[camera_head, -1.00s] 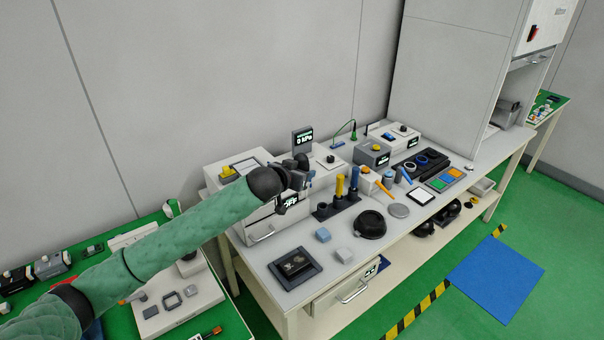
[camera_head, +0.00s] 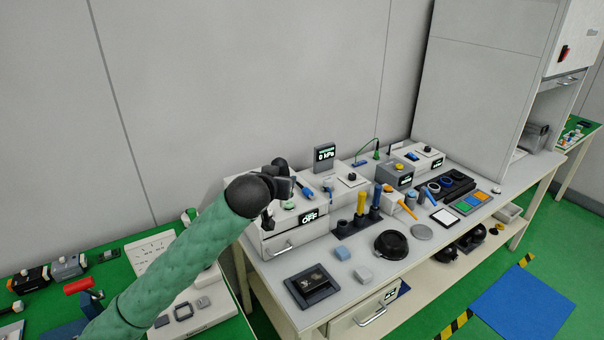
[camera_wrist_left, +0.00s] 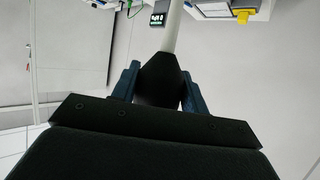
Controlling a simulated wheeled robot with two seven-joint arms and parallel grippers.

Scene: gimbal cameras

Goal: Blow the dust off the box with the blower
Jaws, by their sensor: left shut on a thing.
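My left gripper (camera_head: 284,190) is above the left end of the white bench, over the white unit with the OFF display. In the left wrist view its two blue-grey fingers (camera_wrist_left: 158,88) are shut on the blower (camera_wrist_left: 160,75), a dark bulb with a pale nozzle pointing away from the hand. In the head view the blower is hard to make out against the dark hand. The box (camera_head: 314,279), small and dark with lighter specks on top, lies on a dark square tray (camera_head: 290,291) at the bench's front left, apart from and below the gripper. My right gripper is not in view.
The OFF unit (camera_head: 292,238) stands behind the tray. A rack of upright tools (camera_head: 358,226) and a gauge display (camera_head: 325,157) stand further back.

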